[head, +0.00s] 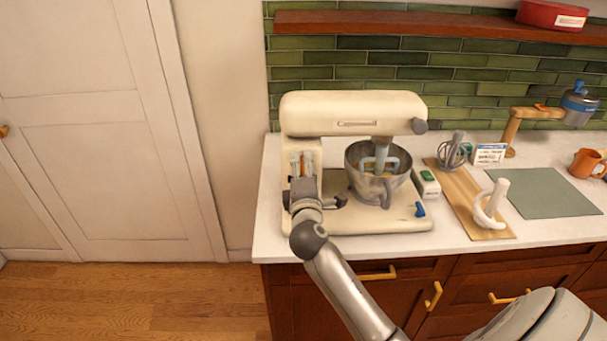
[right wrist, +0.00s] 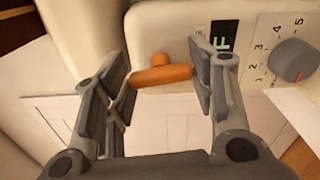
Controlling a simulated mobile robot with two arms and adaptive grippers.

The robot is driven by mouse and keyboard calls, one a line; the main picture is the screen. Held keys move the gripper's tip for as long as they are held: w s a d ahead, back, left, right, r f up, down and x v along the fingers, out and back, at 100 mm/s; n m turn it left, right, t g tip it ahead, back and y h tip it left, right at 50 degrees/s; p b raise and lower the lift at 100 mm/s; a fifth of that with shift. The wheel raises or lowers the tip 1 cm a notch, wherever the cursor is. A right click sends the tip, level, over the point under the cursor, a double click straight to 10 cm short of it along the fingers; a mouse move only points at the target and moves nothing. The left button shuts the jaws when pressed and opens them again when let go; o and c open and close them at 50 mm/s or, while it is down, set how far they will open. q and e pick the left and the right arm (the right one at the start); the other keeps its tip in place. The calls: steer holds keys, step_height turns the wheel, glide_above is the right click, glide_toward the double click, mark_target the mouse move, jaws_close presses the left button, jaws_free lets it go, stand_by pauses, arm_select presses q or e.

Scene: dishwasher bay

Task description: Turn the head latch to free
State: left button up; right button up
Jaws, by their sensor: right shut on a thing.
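The cream stand mixer (head: 350,107) stands at the left of the counter, its head level over the steel bowl (head: 352,163). In the right wrist view, the orange head latch (right wrist: 162,76) lies nearly level on the mixer's side. My right gripper (right wrist: 163,82) is shut on the latch, one finger pad at each end of the lever. The gripper also shows at the mixer's column in the head view (head: 304,180), where it mostly hides the latch. My left gripper is out of view.
A grey dial (right wrist: 294,61) with numbers sits right of the latch. Right of the mixer are a wooden board (head: 464,203) with attachments, a green mat (head: 541,193) and an orange mug (head: 585,163). The counter's left front corner is bare.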

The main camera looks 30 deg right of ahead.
steer(key=shift+f+m, duration=0.1)
steer(key=shift+m, duration=0.5)
steer(key=shift+m+b, duration=0.3)
steer(key=o, duration=1)
steer(key=shift+s, duration=0.1)
steer(key=v, duration=1.2)
steer(key=shift+f, duration=0.1)
